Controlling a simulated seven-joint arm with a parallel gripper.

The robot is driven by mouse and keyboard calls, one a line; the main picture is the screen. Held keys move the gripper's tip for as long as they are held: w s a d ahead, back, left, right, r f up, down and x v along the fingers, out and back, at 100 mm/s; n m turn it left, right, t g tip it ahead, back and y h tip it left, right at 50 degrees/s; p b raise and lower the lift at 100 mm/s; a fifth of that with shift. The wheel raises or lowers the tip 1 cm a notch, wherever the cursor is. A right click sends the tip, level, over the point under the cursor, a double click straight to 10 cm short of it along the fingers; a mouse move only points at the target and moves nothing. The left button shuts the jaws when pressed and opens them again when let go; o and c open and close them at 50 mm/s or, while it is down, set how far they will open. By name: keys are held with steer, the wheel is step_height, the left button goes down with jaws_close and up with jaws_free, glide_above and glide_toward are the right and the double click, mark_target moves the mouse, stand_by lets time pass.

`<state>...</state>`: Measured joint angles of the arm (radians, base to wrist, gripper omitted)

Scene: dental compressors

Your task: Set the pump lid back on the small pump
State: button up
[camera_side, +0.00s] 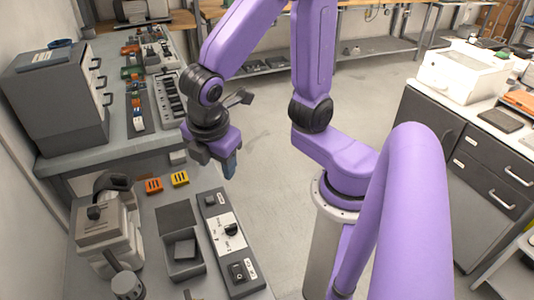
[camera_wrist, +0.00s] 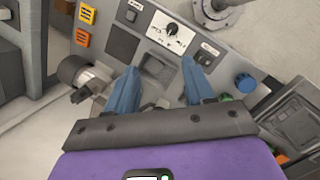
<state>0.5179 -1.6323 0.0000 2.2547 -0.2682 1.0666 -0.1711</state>
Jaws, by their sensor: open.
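My gripper (camera_side: 229,166) is high above the near end of the bench, with its blue fingers pointing down. In the wrist view its two fingers (camera_wrist: 160,90) are apart with nothing between them. A beige pump-like machine (camera_side: 105,235) with a dark knob on top stands at the left of the side view. A small grey cylinder (camera_side: 127,287) is in front of it. An open grey box (camera_side: 184,268) holding a grey block (camera_side: 185,249) stands to the right, with a flat dark plate (camera_side: 175,216) behind it. I cannot tell which piece is the pump lid or which is the small pump.
A long control panel (camera_side: 222,232) with a central dial lies right of the box. An orange block (camera_side: 154,185) and a yellow block (camera_side: 180,178) lie behind. A grey drawer cabinet (camera_side: 60,105) stands on the farther bench. A blue knob (camera_wrist: 245,83) is right of my fingers.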

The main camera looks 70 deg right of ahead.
steer(key=s+d+m+g+y, duration=0.1)
steer(key=s+d+m+y, duration=0.2)
steer(key=s, duration=0.6)
steer(key=d, duration=0.2)
steer(key=shift+d+m, duration=0.4)
stand_by(0.4)
